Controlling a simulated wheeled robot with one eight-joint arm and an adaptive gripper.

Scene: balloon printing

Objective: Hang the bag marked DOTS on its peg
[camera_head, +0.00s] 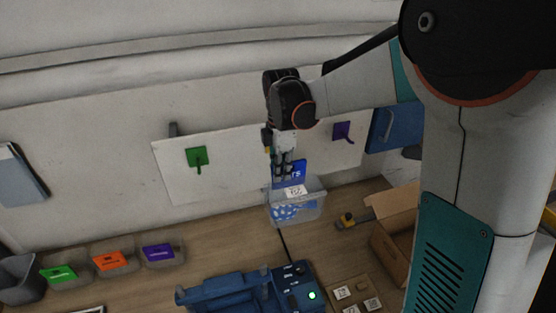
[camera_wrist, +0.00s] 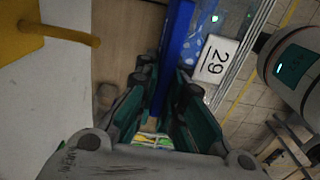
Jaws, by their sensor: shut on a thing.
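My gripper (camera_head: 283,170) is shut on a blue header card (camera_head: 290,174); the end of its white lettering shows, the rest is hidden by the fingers. In the wrist view the card (camera_wrist: 174,58) is edge-on between the fingers (camera_wrist: 160,95). Below it, blue patterned contents (camera_head: 286,212) show at a clear bin (camera_head: 318,190) with a white label; I cannot tell how much of the bag is inside. A yellow peg plate (camera_wrist: 18,28) with its hook shows left in the wrist view. In the head view my gripper mostly hides it.
The white board also bears a green peg (camera_head: 197,157) and a purple peg (camera_head: 343,131). Bins with green (camera_head: 59,274), orange (camera_head: 110,261) and purple (camera_head: 159,251) cards stand left. A blue machine (camera_head: 230,293) and a cardboard box (camera_head: 392,240) stand nearby.

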